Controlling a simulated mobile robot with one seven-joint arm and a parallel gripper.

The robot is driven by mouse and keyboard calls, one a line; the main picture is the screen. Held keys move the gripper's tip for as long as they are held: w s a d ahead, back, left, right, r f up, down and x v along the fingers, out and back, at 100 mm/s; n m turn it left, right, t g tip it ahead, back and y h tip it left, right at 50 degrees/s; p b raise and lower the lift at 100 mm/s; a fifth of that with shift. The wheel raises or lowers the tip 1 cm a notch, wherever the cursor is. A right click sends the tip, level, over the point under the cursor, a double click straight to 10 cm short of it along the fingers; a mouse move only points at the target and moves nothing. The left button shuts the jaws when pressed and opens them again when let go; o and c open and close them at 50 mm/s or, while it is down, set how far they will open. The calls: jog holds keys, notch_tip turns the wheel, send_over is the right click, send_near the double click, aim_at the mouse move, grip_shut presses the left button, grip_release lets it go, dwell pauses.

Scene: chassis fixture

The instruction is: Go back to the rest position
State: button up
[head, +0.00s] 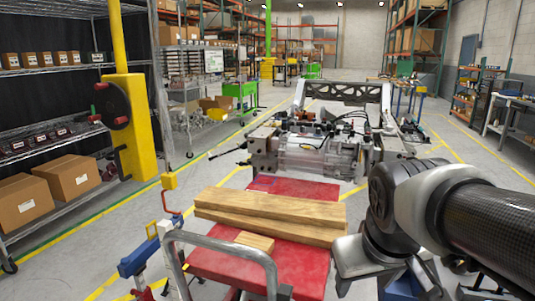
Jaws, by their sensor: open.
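The chassis fixture (325,150) stands at the middle of the head view, with a metal frame, cables and a translucent housing. My arm comes in from the right edge, and its dark joint and black tube cover part of the scene. I cannot make out my gripper's fingers in this view. No object held by my gripper shows.
A red cart (300,262) carries wooden beams (270,212) and a small wood block (254,241), with a grey handle (222,238) in front. Shelves with cardboard boxes (68,174) stand left. Open floor lies beyond at right.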

jog(key=s+a+r+m+y, duration=0.1)
jog(key=s+a, duration=0.1)
jog(key=s, duration=0.3)
notch_tip(320, 180, up, 22)
jog(key=p, duration=2.1)
jog(key=shift+s+a+f+t+p, duration=0.2)
jog(key=shift+s+t+p, duration=0.1)
jog(key=shift+t, duration=0.1)
